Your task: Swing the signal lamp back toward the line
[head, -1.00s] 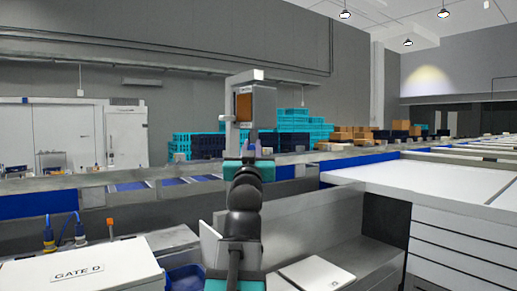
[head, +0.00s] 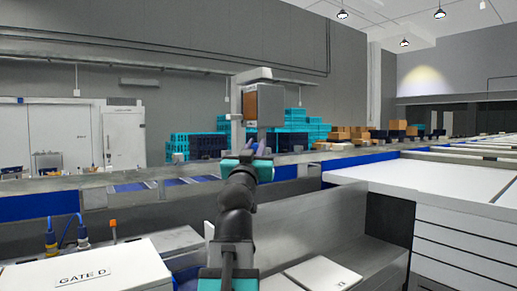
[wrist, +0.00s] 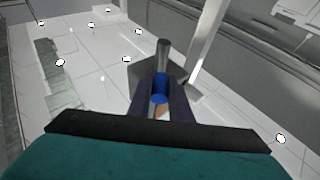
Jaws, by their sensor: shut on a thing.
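The signal lamp (head: 268,106) is a grey box with a brown-orange face on its left side. It hangs at the upper middle of the head view, beside a pale post (head: 237,116) with a short top arm. My gripper (head: 259,148) is just below the lamp. In the wrist view, its dark fingers (wrist: 164,88) are closed around a blue grip (wrist: 160,88) on a grey rod (wrist: 163,52). A grey surface behind the rod looks like the lamp's underside. The fingers partly hide the grip.
A white box labelled GATE D (head: 85,278) stands at front left. A grey conveyor rail (head: 95,177) with blue panels crosses behind my arm. White tables (head: 420,182) fill the right. Teal crates (head: 295,123) are stacked farther back.

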